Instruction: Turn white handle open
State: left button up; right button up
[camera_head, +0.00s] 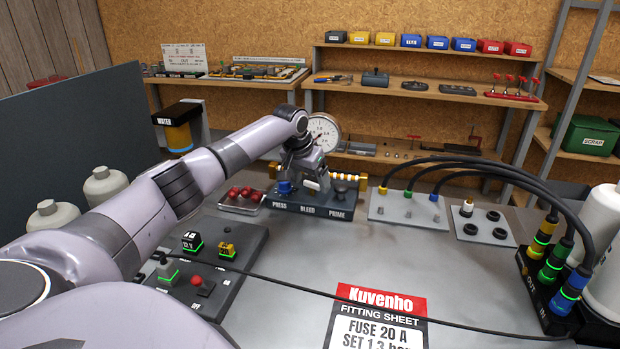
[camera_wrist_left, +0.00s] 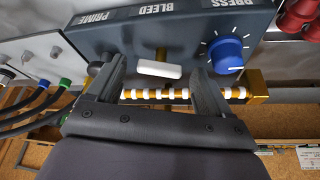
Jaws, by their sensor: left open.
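The white handle (camera_wrist_left: 157,69) is a short white bar on a brass stem, under the BLEED label of a dark box (camera_wrist_left: 95,40). In the left wrist view the bar lies crosswise, slightly tilted. My left gripper (camera_wrist_left: 158,72) is open, with one finger on each side of the handle and a visible gap to both. In the head view, my left gripper (camera_head: 304,172) is over the box and partly hides it; the handle (camera_head: 311,185) shows small just below it. My right gripper is out of view.
A blue knob (camera_wrist_left: 225,53) sits beside the handle under PRESS. A brass pipe with white rings (camera_wrist_left: 180,93) runs along the box. A round gauge (camera_head: 323,133) stands behind. A tray of red parts (camera_head: 240,199) lies left; a fitting sheet (camera_head: 378,318) lies in front.

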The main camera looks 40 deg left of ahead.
pick_arm(q)
jog(key=c, duration=1)
jog(key=shift+w+d+n+y, duration=0.15)
jog(key=shift+n+y, duration=0.25)
jog(key=shift+n, duration=0.9)
jog(key=shift+c, duration=0.2)
jog(key=shift+n+y, duration=0.3)
jog(key=shift+n, duration=0.4)
jog(key=o, duration=1)
jog(key=shift+o, duration=0.2)
jog(key=v, duration=0.7)
jog(key=shift+r+b, duration=0.15)
jog(key=shift+b, duration=0.25)
